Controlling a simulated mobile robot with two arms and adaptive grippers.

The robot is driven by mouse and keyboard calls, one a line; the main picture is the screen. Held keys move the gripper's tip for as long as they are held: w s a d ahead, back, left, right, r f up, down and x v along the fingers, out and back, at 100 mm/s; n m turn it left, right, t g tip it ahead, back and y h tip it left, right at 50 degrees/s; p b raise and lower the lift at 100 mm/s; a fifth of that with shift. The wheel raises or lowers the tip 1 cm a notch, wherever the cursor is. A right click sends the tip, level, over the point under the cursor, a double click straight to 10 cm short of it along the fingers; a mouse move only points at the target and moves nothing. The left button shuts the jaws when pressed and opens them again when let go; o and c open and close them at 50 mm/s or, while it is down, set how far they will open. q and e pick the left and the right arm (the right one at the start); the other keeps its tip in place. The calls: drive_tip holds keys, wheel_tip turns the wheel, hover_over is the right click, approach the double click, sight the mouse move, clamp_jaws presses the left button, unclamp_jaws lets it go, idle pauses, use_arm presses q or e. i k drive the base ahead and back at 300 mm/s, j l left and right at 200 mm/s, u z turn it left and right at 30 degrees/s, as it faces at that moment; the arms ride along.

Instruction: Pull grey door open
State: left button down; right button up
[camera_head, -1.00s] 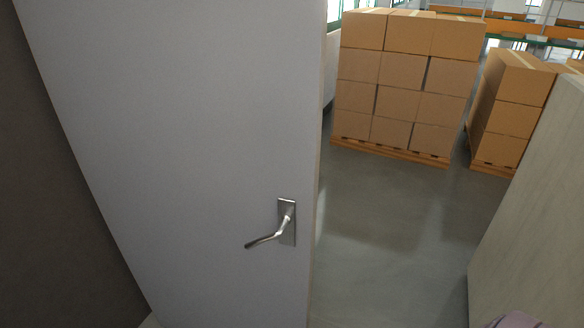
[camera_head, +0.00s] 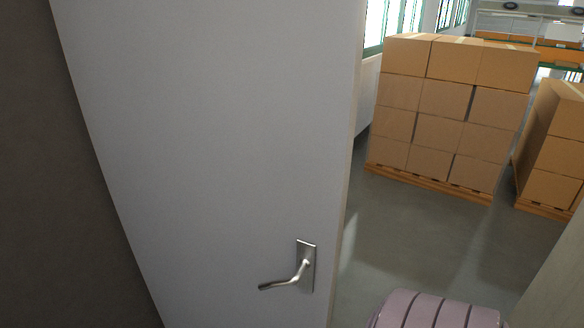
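The grey door (camera_head: 210,150) fills the left and middle of the head view and stands open, with a clear gap to the right of its free edge. Its metal lever handle (camera_head: 289,276) sits on a small plate low near that edge, the lever pointing left. Neither gripper can be made out. A pinkish ribbed rounded part (camera_head: 436,312), which seems to be of my own arm, shows at the bottom edge, right of the door, in the opening.
Through the opening lies bare grey floor (camera_head: 400,240). Beyond it stand stacked cardboard boxes (camera_head: 440,120) on a wooden pallet, with a second stack (camera_head: 556,150) at the right. A pale wall (camera_head: 560,270) bounds the opening at lower right. A dark wall (camera_head: 50,200) is at the left.

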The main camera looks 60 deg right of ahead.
sight(221, 133)
drive_tip(key=l+u, duration=0.15)
drive_tip(key=l, duration=0.25)
drive_tip(key=l+u, duration=0.15)
drive_tip(key=l, duration=0.3)
drive_tip(key=k+l+u, duration=0.15)
drive_tip(key=l, duration=0.25)
drive_tip(key=k+l+u, duration=0.15)
drive_tip(key=l, duration=0.25)
drive_tip(key=l+u, duration=0.15)
drive_tip(key=l, duration=0.25)
